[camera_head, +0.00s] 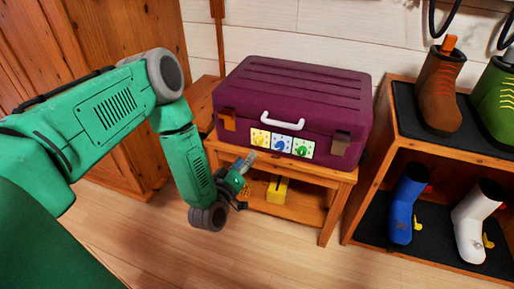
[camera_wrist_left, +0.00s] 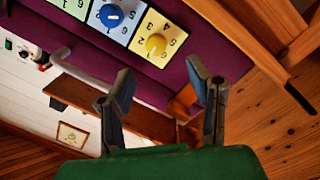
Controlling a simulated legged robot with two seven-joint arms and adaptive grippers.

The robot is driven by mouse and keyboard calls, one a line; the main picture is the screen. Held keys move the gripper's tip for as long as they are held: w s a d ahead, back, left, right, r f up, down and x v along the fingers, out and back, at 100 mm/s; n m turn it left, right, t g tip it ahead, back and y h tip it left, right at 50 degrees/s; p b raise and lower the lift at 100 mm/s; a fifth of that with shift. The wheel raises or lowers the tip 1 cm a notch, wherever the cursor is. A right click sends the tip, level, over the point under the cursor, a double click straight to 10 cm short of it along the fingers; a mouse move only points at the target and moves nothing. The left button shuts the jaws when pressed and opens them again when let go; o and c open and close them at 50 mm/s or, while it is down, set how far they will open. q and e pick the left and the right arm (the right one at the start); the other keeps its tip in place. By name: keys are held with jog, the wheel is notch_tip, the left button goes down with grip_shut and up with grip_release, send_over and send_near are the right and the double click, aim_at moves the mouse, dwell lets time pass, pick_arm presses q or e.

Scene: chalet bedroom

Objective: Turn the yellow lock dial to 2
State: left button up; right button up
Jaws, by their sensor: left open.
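A purple suitcase (camera_head: 290,95) lies shut on a small wooden table, with three dial plates on its front. The yellow lock dial (camera_head: 259,138) is the leftmost; the blue dial (camera_head: 280,145) and green dial (camera_head: 302,149) follow to its right. In the left wrist view the yellow dial (camera_wrist_left: 155,44) is a round knob on a pale yellow plate with numbers around it; I cannot tell which number it points to. My left gripper (camera_head: 247,172) is below and in front of the yellow dial. Its fingers (camera_wrist_left: 160,76) are apart and empty, not touching the dial. My right gripper is not in view.
The suitcase has a white handle (camera_head: 283,124) above the dials and latches at both sides. A yellow object (camera_head: 278,190) sits on the table's lower shelf. A shoe rack (camera_head: 367,185) with boots stands to the right. The floor in front is clear.

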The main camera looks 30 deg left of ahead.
aim_at(258, 143)
pick_arm(q)
jog(key=w, duration=0.2)
jog(key=w+b, duration=0.1)
jog(key=w, duration=0.2)
jog(key=w+b, duration=0.1)
jog(key=w, duration=0.1)
jog(key=shift+w+a+r, duration=0.1)
jog(key=shift+w+a, duration=0.05)
jog(key=shift+a, duration=0.15)
jog(key=shift+w+a, duration=0.35)
jog(key=shift+a, duration=0.05)
jog(key=shift+d, duration=0.25)
jog(key=shift+c, duration=0.4)
jog(key=shift+d, duration=0.1)
grip_shut()
